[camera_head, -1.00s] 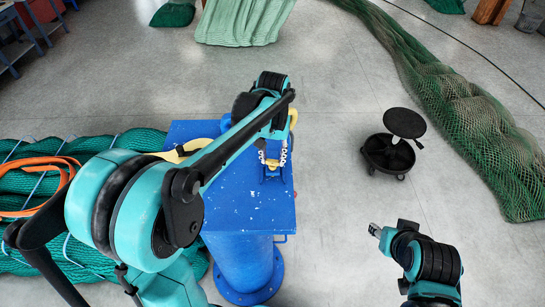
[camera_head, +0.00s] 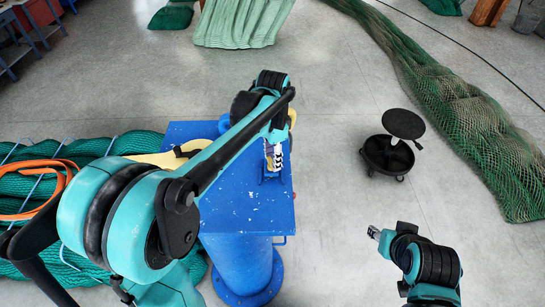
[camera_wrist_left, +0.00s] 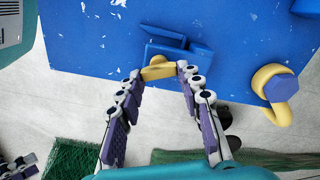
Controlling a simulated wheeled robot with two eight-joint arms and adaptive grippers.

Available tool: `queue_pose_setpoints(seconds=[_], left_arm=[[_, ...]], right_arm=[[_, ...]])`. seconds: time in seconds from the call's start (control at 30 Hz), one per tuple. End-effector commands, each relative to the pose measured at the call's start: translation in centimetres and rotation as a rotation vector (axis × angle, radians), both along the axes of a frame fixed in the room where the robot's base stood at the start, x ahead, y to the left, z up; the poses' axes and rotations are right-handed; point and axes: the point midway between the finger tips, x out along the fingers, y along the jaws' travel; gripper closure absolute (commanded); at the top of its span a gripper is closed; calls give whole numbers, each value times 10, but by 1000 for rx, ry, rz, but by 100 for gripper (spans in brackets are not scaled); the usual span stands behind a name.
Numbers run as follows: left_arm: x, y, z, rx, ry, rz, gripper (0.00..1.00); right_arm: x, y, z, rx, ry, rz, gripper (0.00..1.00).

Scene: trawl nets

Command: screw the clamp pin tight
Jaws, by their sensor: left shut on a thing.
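In the left wrist view, a small yellow piece (camera_wrist_left: 158,72), which looks like the clamp pin's head, sits between my left fingertips at a blue block (camera_wrist_left: 166,54). My left gripper (camera_wrist_left: 159,74) is shut on it, with one fingertip at each side. In the head view my left gripper (camera_head: 274,158) is over the right part of the blue stand top (camera_head: 250,205). Its fingers hide most of the pin and the block there. The pin's thread is not visible. My right gripper (camera_head: 376,233) is low at the right, away from the stand. Its jaw opening is too small to judge.
A yellow curved fitting with a blue hexagonal end (camera_wrist_left: 276,90) stands beside the block. Green netting with an orange rope (camera_head: 35,165) lies left of the stand. A black wheeled stool (camera_head: 388,153) and a long net (camera_head: 465,125) are at right; bare floor lies between.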

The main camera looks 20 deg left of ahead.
Motion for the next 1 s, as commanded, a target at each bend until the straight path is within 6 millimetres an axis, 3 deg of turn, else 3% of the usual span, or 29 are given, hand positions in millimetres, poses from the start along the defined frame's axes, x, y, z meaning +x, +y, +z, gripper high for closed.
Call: queue_pose_setpoints(seconds=[1.0], left_arm=[[-2, 0, 2, 3, -3, -961, 93]], right_arm=[[0, 0, -6, 0, 0, 0, 60]])
